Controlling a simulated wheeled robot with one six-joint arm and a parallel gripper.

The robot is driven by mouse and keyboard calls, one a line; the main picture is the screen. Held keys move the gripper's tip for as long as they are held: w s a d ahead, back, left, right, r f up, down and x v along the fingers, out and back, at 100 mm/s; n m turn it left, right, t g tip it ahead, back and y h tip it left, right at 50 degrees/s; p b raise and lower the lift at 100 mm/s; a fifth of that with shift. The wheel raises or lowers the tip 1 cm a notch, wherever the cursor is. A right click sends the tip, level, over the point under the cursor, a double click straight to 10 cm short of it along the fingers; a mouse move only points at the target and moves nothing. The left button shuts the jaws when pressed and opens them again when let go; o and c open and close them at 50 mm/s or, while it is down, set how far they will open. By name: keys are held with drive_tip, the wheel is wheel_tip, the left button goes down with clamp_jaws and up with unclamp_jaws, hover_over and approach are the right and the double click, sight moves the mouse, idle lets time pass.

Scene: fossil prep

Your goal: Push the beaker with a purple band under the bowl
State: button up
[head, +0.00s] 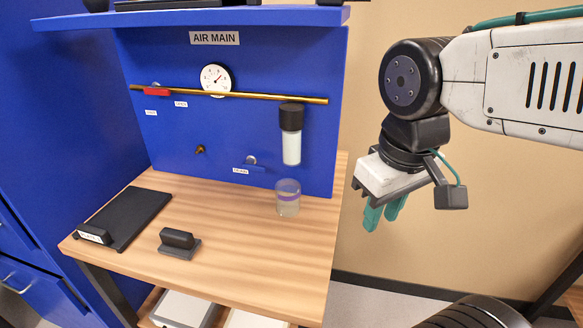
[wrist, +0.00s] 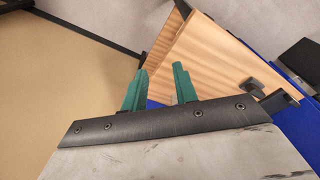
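The beaker with a purple band (head: 288,203) is clear and stands upright on the wooden bench near its right back part. The bowl (head: 291,148) is a pale cylinder under a black cap, mounted on the blue panel. It hangs above and behind the beaker, with a gap between them in the head view. My gripper (head: 384,214) is off the right side of the bench, right of the beaker, with its green fingers pointing down. In the wrist view my gripper (wrist: 160,76) is open and empty. I cannot see the beaker or bowl there.
The wooden bench (head: 235,265) holds a black tray (head: 135,215) at left and a dark block on a base (head: 178,242) in front. A brass pipe (head: 245,96), gauge (head: 216,79) and small valves are on the panel (head: 240,125). The bench between block and beaker is clear.

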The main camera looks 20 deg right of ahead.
drive_tip(key=w+f+n+h, duration=0.2)
drive_tip(key=w+n, duration=1)
drive_tip(key=w, duration=0.1)
drive_tip(key=n+t+h, duration=0.1)
drive_tip(key=n+t, duration=0.1)
drive_tip(key=n, duration=1.1)
approach(299, 190)
drive_tip(key=shift+w+f, duration=0.4)
drive_tip(key=shift+w, duration=0.05)
drive_tip(key=shift+g, duration=0.3)
drive_tip(key=shift+x, duration=3.9)
clamp_jaws()
